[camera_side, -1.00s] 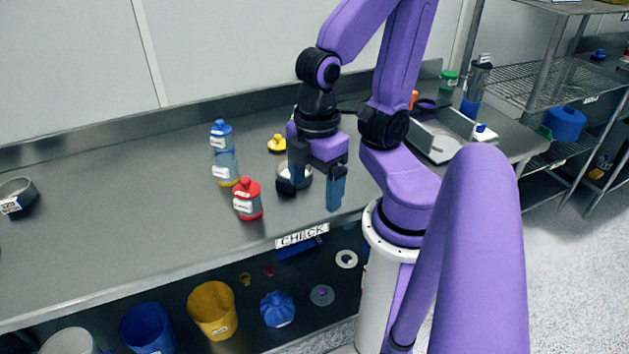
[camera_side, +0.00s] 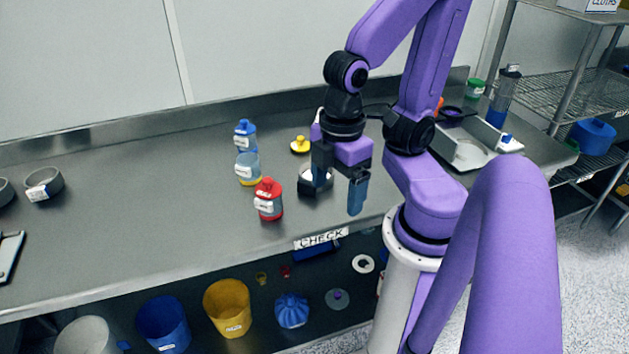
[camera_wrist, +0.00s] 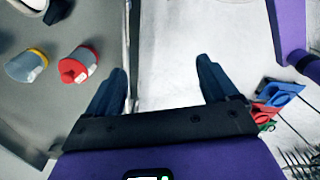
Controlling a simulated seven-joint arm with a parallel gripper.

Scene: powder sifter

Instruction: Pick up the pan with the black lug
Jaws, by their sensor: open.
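A round silver pan (camera_side: 306,178) with a dark part at its side stands on the bench, partly hidden behind my gripper in the side view. In the wrist view a pale round thing (camera_wrist: 32,3) with a black lug (camera_wrist: 57,11) is cut off at the upper left corner; it appears to be that pan. My gripper (camera_side: 339,198) is open and empty, pointing down near the bench's front edge. In the wrist view the bench edge and pale floor show between my fingers (camera_wrist: 160,72), and the pan lies outside them, to the left.
A red-capped bottle (camera_side: 269,203) and a blue-capped bottle (camera_side: 246,138) stand left of my gripper. A yellow-topped item (camera_side: 300,146) is behind. Other round pans (camera_side: 43,184) lie far left. A metal tray (camera_side: 470,152) is at right. The bench's left middle is clear.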

